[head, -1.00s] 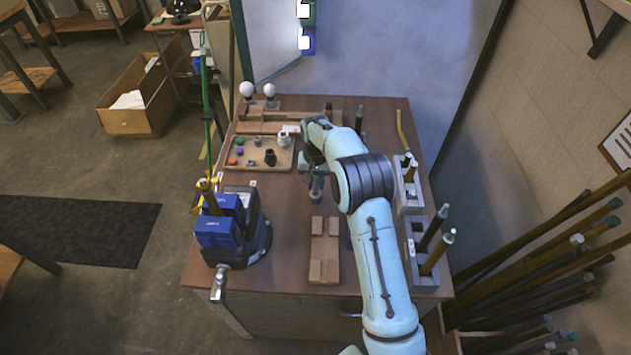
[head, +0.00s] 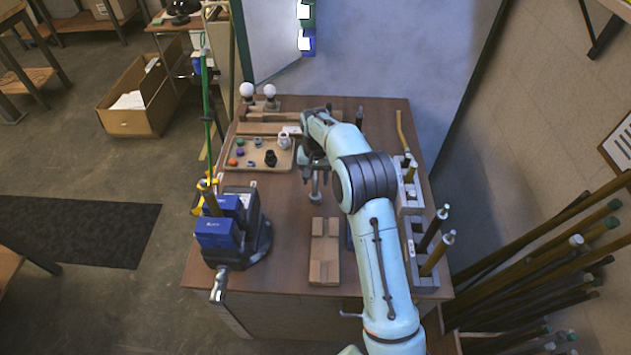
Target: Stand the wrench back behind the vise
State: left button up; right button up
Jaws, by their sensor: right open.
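The blue vise (head: 220,234) stands at the table's front left corner, its grey handle hanging over the front edge. No wrench shows clearly elsewhere. My right gripper (head: 315,188) points down over the middle of the table, right of and farther back than the vise. It is open. A small grey upright shape shows at its fingers, and I cannot tell what it is. My left gripper is not in view.
A tray (head: 283,165) of small coloured parts lies behind the vise to the right. A wooden block fixture (head: 324,252) sits at the front middle. Grey holders (head: 423,277) with upright tubes line the right edge. Two bulbs (head: 247,90) stand at the back left. Table between vise and fixture is clear.

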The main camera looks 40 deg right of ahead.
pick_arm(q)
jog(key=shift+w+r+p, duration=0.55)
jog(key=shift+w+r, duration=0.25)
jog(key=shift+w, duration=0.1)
pick_arm(e)
notch_tip(320, 180, up, 10)
jog(key=shift+f, duration=0.25)
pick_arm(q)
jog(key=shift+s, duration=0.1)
pick_arm(e)
jog(key=shift+f, duration=0.1)
